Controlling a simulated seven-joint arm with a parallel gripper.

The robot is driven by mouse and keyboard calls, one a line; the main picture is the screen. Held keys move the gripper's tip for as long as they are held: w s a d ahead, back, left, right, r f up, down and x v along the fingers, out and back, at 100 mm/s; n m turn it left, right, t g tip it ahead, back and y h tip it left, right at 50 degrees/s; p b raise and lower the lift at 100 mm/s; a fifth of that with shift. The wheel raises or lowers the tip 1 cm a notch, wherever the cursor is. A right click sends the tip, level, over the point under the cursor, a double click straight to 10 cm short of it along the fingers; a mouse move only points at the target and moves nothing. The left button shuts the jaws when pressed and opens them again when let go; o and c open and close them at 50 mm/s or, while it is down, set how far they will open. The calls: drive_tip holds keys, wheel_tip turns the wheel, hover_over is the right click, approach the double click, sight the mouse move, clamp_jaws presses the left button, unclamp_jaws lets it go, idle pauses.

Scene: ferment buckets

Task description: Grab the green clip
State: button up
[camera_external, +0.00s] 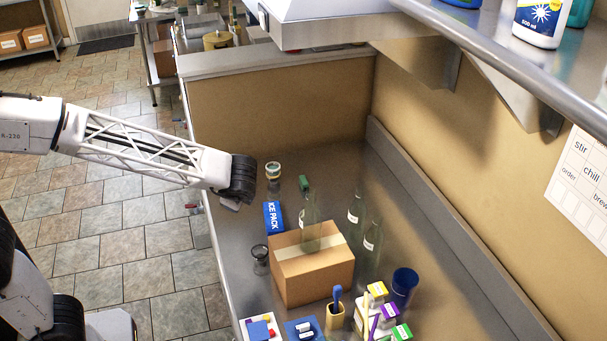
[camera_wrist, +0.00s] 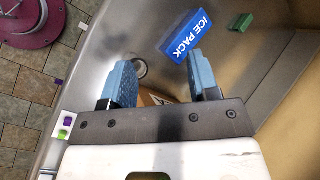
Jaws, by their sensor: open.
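The green clip (camera_external: 304,183) looks like a small green block lying on the steel counter, beyond the blue ice pack. It also shows in the wrist view (camera_wrist: 241,22) at the upper right, past the end of the ice pack. My gripper (camera_wrist: 160,66) is open, with its two blue-grey fingers apart and nothing held between them. In the external view my gripper (camera_external: 230,204) is above the counter's left edge, left of the clip and well apart from it.
The blue ice pack (camera_external: 273,217) lies near the clip. A cardboard box (camera_external: 313,272), green bottles (camera_external: 372,240), a glass (camera_external: 261,254) and a jar (camera_external: 273,171) stand around. Trays and cartons crowd the front. A wall (camera_external: 430,150) bounds the right; the counter's far part is clear.

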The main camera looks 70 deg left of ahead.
drive_tip(key=w+a+f+m+y, duration=0.25)
drive_tip(key=w+a, duration=0.25)
drive_tip(key=w, duration=0.3)
drive_tip(key=w+a+f+m+y, duration=0.1)
drive_tip(key=w+a+f+m, duration=0.1)
drive_tip(key=w+a+f, duration=0.4)
drive_tip(key=m+y, duration=0.3)
drive_tip(key=m, duration=0.3)
approach(304, 181)
drive_tip(key=a, duration=0.1)
drive_tip(key=a+f, duration=0.1)
drive_tip(key=shift+a+f+t, duration=0.1)
drive_tip(key=shift+a+t, duration=0.2)
drive_tip(key=shift+a, duration=0.05)
drive_tip(key=shift+x, duration=1.3)
drive_tip(key=shift+x, duration=2.6)
drive_tip(key=shift+s, duration=0.1)
